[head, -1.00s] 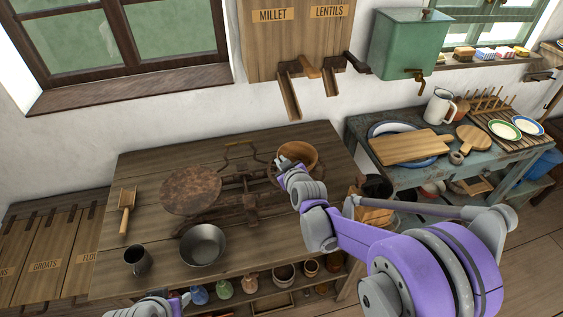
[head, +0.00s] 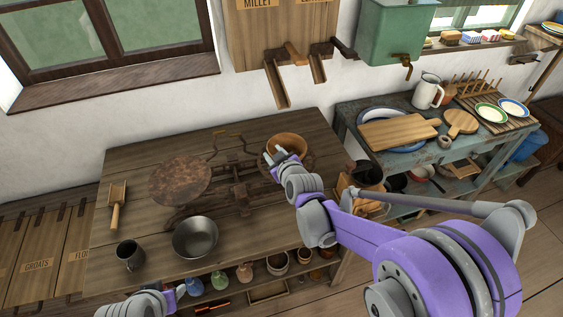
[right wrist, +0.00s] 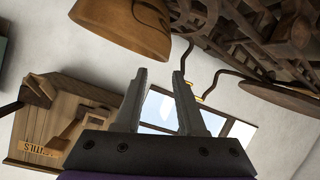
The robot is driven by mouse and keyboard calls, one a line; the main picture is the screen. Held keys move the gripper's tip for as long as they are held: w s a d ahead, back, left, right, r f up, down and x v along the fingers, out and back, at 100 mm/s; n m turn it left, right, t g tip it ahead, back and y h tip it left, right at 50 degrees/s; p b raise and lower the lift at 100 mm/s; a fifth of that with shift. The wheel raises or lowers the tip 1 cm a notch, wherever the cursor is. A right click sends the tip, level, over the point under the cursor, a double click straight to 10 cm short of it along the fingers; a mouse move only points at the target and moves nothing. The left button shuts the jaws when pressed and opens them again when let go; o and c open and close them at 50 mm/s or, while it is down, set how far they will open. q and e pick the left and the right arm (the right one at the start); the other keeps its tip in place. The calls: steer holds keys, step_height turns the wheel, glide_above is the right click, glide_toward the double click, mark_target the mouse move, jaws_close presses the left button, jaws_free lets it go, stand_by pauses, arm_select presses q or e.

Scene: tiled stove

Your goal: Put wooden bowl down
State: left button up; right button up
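The wooden bowl (head: 289,143) is at the back right of the wooden table (head: 130,175), by the right end of the rusty balance scale. I cannot tell whether it rests on the scale or on the table. My right gripper (head: 275,156) is at the bowl's near left side. In the right wrist view the bowl (right wrist: 120,25) is at the top, beyond the fingertips. The right fingers (right wrist: 159,71) are apart with nothing between them. My left gripper (head: 178,294) shows only partly at the bottom edge; its fingers are unclear.
The balance scale (head: 181,181) fills the table's middle. A metal bowl (head: 195,238), dark mug (head: 131,257) and wooden scoop (head: 117,206) lie left and in front. Wooden chutes (head: 277,83) hang behind. A blue side table (head: 345,112) stands right, with boards and plates.

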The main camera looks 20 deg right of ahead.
steer(key=s+d+f+m+g, duration=0.1)
steer(key=s+g, duration=0.1)
steer(key=s, duration=0.8)
steer(key=s+d+m+g+h, duration=0.1)
steer(key=s+m+g, duration=0.1)
steer(key=s, duration=0.9)
steer(key=s+d+f+m+g, duration=0.1)
steer(key=s+m+g, duration=0.1)
steer(key=s, duration=0.8)
steer(key=shift+s+d+f+g, duration=0.2)
steer(key=shift+s+f+g, duration=0.1)
steer(key=shift+g, duration=0.6)
steer(key=shift+w+a, duration=0.1)
steer(key=shift+a, duration=0.05)
